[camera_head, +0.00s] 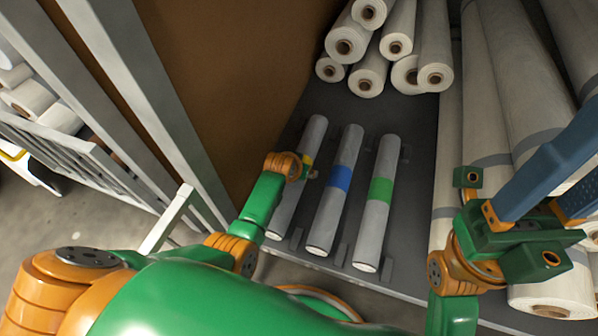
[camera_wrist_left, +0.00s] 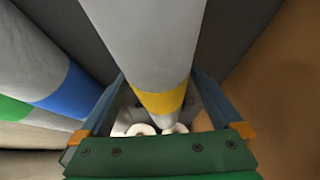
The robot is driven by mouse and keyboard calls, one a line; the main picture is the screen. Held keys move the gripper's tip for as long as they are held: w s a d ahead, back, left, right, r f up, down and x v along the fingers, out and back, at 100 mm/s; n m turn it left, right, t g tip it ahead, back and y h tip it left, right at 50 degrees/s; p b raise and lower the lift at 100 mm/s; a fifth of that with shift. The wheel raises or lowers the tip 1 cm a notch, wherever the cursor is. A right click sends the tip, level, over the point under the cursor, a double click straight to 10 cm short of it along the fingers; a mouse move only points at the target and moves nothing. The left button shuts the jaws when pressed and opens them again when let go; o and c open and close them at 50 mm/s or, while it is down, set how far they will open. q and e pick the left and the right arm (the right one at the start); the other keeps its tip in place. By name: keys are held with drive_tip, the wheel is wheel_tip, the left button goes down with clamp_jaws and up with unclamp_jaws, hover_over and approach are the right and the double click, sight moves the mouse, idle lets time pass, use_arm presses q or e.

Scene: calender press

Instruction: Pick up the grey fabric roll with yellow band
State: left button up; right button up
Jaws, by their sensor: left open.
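The grey fabric roll with the yellow band (camera_head: 312,135) is the leftmost of three grey rolls lying side by side on the dark shelf. Its yellow band (camera_head: 307,160) is partly hidden by my left wrist. My left gripper (camera_head: 300,172) is over this roll at the band. In the left wrist view the roll (camera_wrist_left: 150,45) runs between the two blue fingers of my open left gripper (camera_wrist_left: 160,82), with the yellow band (camera_wrist_left: 163,98) near the palm. Whether the fingers touch it I cannot tell. My right gripper (camera_head: 570,175) is at the right, away from the three rolls.
A blue-banded roll (camera_head: 335,205) and a green-banded roll (camera_head: 375,210) lie to the right on the dark shelf (camera_head: 340,105). A brown panel (camera_head: 225,70) and grey posts (camera_head: 130,70) bound the left.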

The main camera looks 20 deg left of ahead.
use_arm(q)
clamp_jaws()
drive_tip(key=shift+r, duration=0.15)
